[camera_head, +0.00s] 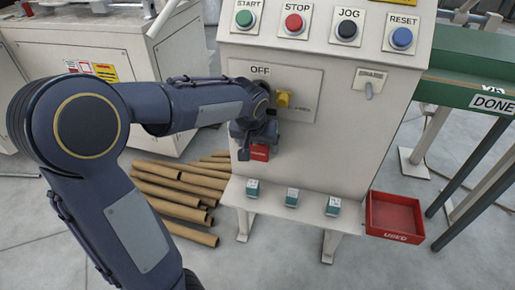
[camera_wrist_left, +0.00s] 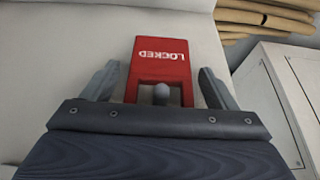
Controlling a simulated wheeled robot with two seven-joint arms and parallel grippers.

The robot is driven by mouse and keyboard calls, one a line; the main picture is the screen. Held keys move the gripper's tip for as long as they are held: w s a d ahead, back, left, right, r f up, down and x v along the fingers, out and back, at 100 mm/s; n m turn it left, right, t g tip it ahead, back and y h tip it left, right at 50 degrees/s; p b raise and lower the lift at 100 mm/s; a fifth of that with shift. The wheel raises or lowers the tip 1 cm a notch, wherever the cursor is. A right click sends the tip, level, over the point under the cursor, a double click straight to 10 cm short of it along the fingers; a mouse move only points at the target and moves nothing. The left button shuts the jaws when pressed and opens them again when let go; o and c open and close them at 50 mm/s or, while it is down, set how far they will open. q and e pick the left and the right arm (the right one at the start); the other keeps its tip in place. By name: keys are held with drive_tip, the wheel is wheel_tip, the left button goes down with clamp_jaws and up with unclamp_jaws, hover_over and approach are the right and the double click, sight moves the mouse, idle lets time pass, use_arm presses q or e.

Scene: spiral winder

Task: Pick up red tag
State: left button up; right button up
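The red tag (camera_wrist_left: 160,60) with "LOCKED" on it hangs against the machine's pale front panel. In the left wrist view, a grey peg (camera_wrist_left: 161,94) shows in the opening of its lower part. My left gripper (camera_wrist_left: 158,80) is open, with one finger on each side of the tag and a visible gap to each. In the head view, the red tag (camera_head: 260,152) shows just below my left gripper (camera_head: 254,143), whose wrist partly hides it. My right gripper is in neither view.
A yellow switch (camera_head: 284,98) marked OFF is just above my left gripper. Small teal-and-white boxes (camera_head: 292,197) stand on the ledge below. A red USED tray (camera_head: 395,215) is at right. Cardboard tubes (camera_head: 170,195) lie on the floor.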

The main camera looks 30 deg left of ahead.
use_arm(q)
drive_tip(key=c, duration=1)
drive_tip(key=shift+r+p, duration=0.25)
drive_tip(key=shift+p, duration=0.35)
drive_tip(key=s+d+p, duration=0.1)
drive_tip(key=s, duration=0.5)
drive_tip(key=s+d+p, duration=0.1)
drive_tip(key=s+d, duration=0.1)
drive_tip(key=s, duration=0.3)
drive_tip(key=s+d+p, duration=0.1)
drive_tip(key=s, duration=0.5)
drive_tip(key=shift+s+d+f, duration=0.15)
drive_tip(key=shift+s, duration=0.15)
